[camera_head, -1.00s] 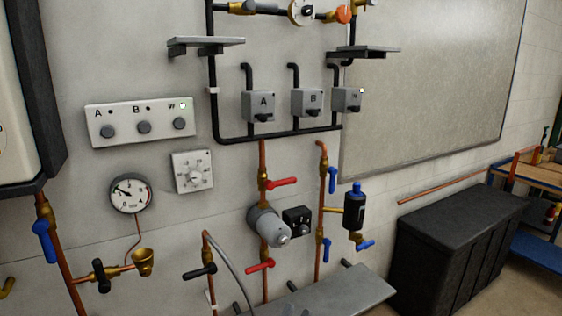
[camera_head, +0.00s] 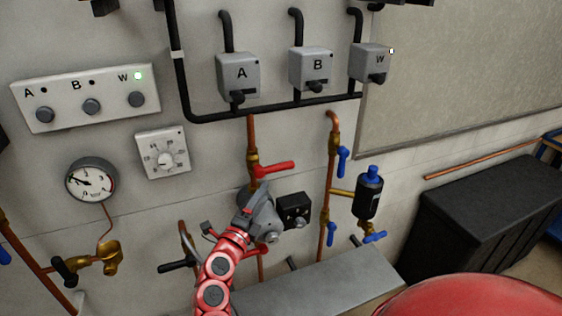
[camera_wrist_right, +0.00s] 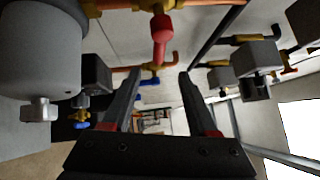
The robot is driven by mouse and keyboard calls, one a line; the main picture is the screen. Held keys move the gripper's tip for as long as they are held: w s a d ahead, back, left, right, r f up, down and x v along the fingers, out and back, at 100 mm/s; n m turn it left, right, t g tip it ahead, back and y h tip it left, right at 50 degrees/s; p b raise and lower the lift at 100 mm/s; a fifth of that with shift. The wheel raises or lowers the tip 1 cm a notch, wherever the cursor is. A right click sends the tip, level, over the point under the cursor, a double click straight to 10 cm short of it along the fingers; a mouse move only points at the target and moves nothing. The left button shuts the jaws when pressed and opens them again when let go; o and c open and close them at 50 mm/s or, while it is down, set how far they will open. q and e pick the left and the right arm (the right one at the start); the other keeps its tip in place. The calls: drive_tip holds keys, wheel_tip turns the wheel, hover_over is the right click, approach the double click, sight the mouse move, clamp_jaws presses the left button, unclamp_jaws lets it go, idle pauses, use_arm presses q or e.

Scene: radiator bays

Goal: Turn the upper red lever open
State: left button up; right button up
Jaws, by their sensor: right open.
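The upper red lever (camera_head: 273,169) sits on a brass valve on the copper pipe below control box A. It points sideways to the right. In the right wrist view the red lever (camera_wrist_right: 161,38) stands beyond the fingertips, roughly in line with the gap between them. My right gripper (camera_head: 246,212) is in front of the grey pump, below and slightly left of the lever. In the wrist view its fingers (camera_wrist_right: 160,78) are apart with nothing between them. It appears clear of the lever. My left gripper is not in view.
The grey pump (camera_wrist_right: 40,65) is close beside the right gripper, with a small black box (camera_head: 293,210) to its right. Blue levers (camera_head: 342,161) are on the neighbouring pipe. A grey shelf (camera_head: 310,285) juts out below. A thermostat dial (camera_head: 163,154) and gauge (camera_head: 92,181) are left.

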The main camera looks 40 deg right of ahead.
sight(281, 167)
drive_tip(key=p+x, duration=0.3)
drive_tip(key=x, duration=0.9)
drive_tip(key=shift+d, duration=0.15)
drive_tip(key=shift+w+d, duration=0.25)
drive_tip(key=shift+d, duration=0.15)
drive_tip(key=shift+a, duration=0.1)
drive_tip(key=shift+c, duration=0.4)
clamp_jaws()
drive_tip(key=shift+f, duration=0.1)
